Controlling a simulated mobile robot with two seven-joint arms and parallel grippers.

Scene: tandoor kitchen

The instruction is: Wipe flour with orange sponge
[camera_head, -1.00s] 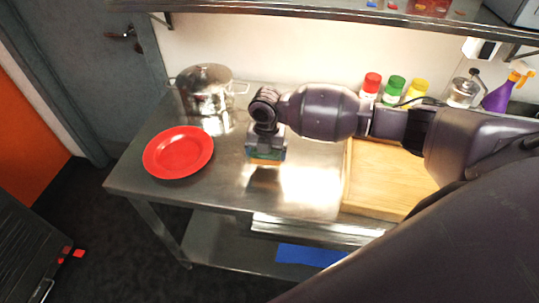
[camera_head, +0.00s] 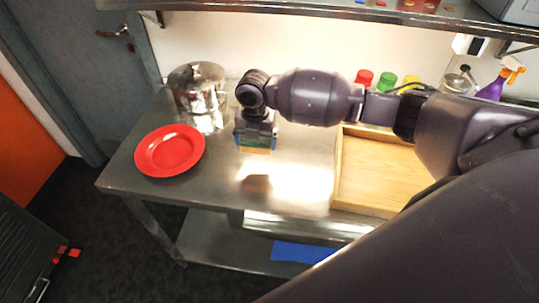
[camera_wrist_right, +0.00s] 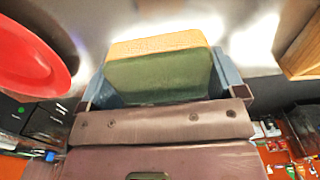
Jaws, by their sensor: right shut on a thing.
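My right gripper (camera_head: 256,143) is shut on the orange sponge (camera_head: 257,151) and holds it above the metal table (camera_head: 215,190), with a gap between the sponge and its reflection. In the right wrist view the sponge (camera_wrist_right: 160,72) has a green side and an orange side and sits between the blue-grey fingers (camera_wrist_right: 160,92). Bright white patches lie on the tabletop below and right of the sponge; I cannot tell flour from glare there. My left gripper is not in view.
A red plate (camera_head: 170,152) lies left of the gripper, and a steel pot (camera_head: 198,100) stands behind it. A wooden tray (camera_head: 380,172) is on the right. Bottles with red (camera_head: 364,77), green (camera_head: 387,80) and yellow caps line the wall. A shelf (camera_head: 330,12) hangs above.

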